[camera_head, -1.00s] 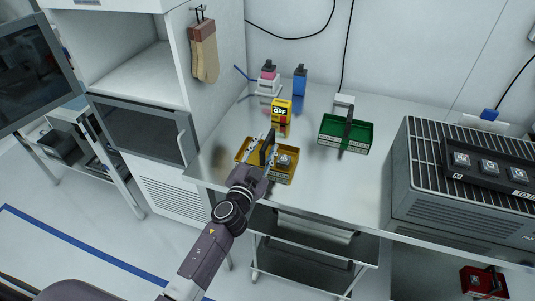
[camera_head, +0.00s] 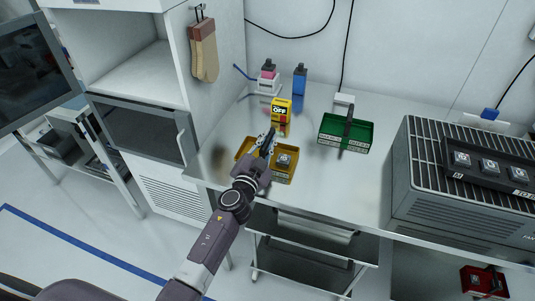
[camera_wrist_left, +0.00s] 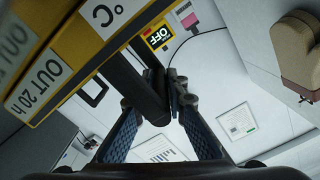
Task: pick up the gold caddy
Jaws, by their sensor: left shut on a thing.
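The gold caddy (camera_head: 284,177) stands on the steel table near its front left edge, with a chip-like block (camera_head: 284,159) in its right part. My left gripper (camera_head: 268,141) is over the caddy, shut on its dark upright handle. In the left wrist view the fingers (camera_wrist_left: 160,112) close on the black handle bar (camera_wrist_left: 135,80), and the caddy's yellow side (camera_wrist_left: 75,55) with white labels fills the upper left. The gripper hides part of the handle in the head view. I cannot tell whether the caddy touches the table. My right gripper is not in view.
A green caddy (camera_head: 344,149) stands to the right on the table. A yellow OFF box (camera_head: 281,111), a pink-labelled bottle (camera_head: 268,77) and a blue bottle (camera_head: 300,80) stand behind. A large grey machine (camera_head: 455,195) is at right. A red caddy (camera_head: 484,282) is low at right.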

